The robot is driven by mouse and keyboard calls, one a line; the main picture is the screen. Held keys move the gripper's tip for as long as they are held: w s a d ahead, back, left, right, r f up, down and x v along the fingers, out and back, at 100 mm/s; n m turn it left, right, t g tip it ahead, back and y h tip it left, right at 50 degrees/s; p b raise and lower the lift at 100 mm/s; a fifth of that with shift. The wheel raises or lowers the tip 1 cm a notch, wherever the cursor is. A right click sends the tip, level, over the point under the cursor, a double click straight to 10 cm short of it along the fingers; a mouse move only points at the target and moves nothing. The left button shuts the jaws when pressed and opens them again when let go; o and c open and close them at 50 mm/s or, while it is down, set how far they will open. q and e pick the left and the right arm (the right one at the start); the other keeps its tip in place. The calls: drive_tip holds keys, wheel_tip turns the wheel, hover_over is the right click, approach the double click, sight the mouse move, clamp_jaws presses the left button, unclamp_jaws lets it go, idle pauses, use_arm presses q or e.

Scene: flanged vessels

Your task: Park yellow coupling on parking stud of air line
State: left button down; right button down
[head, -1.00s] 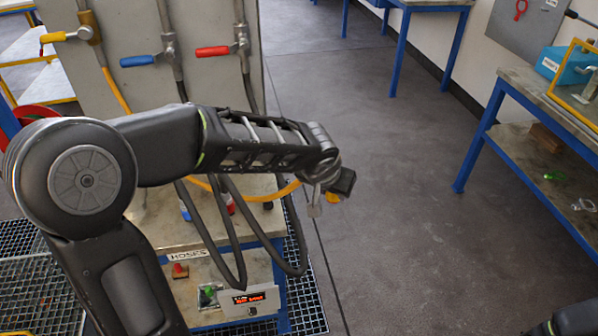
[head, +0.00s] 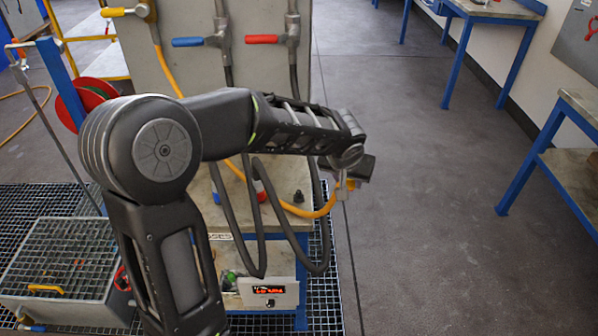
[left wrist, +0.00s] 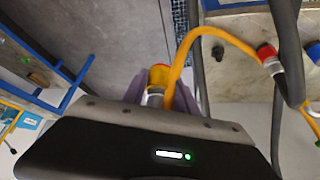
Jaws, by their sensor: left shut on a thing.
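The yellow coupling (left wrist: 158,84) is between the fingers of my left gripper (left wrist: 170,88) in the left wrist view, with its metal end toward the camera. In the head view the coupling (head: 346,185) shows only as a small yellow and metal patch under my left gripper (head: 350,183). The gripper is shut on it, just right of the hose bench, above the floor. The yellow air line (head: 172,72) loops from the panel to the coupling. A dark upright stud (head: 298,196) stands on the bench, left of the gripper; it also shows in the wrist view (left wrist: 217,53). My right gripper is out of view.
The valve panel (head: 250,75) has yellow, blue and red handles. Dark hoses (head: 264,240) hang over the bench front (head: 245,236), near the gripper. Blue and red couplings (left wrist: 267,58) stand on the bench. Floor right of it (head: 430,230) is clear.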

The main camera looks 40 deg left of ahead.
use_arm(q)
drive_tip(key=a+f+n+g+y+b, duration=0.1)
drive_tip(key=a+f+n, duration=0.3)
drive_tip(key=a, duration=1)
drive_tip(key=shift+w+a+f+n+y+b, duration=0.35)
drive_tip(key=shift+y+b, duration=0.25)
drive_tip(key=shift+b, duration=0.3)
drive_tip(key=shift+s, duration=0.1)
drive_tip(key=b, duration=0.7)
hover_over(299, 194)
wheel_tip(299, 194, down, 5)
drive_tip(key=shift+f, duration=0.15)
drive_tip(key=shift+b, duration=0.3)
